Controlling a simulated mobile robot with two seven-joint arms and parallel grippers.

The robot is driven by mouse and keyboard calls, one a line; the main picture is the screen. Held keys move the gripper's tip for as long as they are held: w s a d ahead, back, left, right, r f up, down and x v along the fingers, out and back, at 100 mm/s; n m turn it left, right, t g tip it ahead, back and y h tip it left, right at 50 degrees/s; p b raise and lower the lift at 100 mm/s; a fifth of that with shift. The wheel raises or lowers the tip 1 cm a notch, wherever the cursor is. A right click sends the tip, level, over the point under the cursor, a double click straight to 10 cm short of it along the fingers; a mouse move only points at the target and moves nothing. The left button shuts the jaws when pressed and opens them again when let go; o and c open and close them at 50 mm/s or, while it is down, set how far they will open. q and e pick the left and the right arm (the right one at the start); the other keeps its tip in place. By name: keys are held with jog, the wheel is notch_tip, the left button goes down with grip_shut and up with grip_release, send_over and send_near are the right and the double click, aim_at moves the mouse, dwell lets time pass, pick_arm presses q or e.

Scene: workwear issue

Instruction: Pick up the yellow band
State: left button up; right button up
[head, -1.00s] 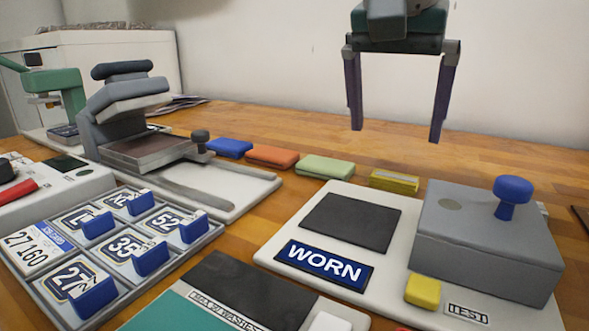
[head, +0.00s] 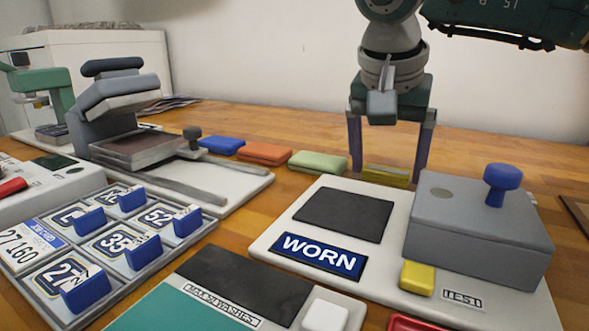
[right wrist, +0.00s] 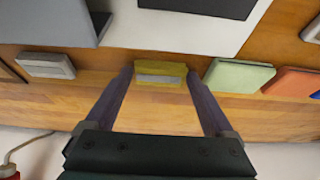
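The yellow band (head: 386,176) is a small flat folded piece on the wooden table, behind the white WORN board. It also shows in the right wrist view (right wrist: 160,81), with a pale label on its side. My right gripper (head: 387,176) is open and lowered over the band, with one finger on each side of it. In the right wrist view the fingertips (right wrist: 160,76) stand at the band's two ends, and I cannot tell whether they touch it. My left gripper is not in view.
A green band (head: 318,162), an orange band (head: 265,154) and a blue band (head: 222,145) lie in a row to the left. A grey box with a blue knob (head: 480,228) stands close at the right. A press (head: 125,120) stands further left.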

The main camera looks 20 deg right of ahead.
jog(key=c, duration=0.9)
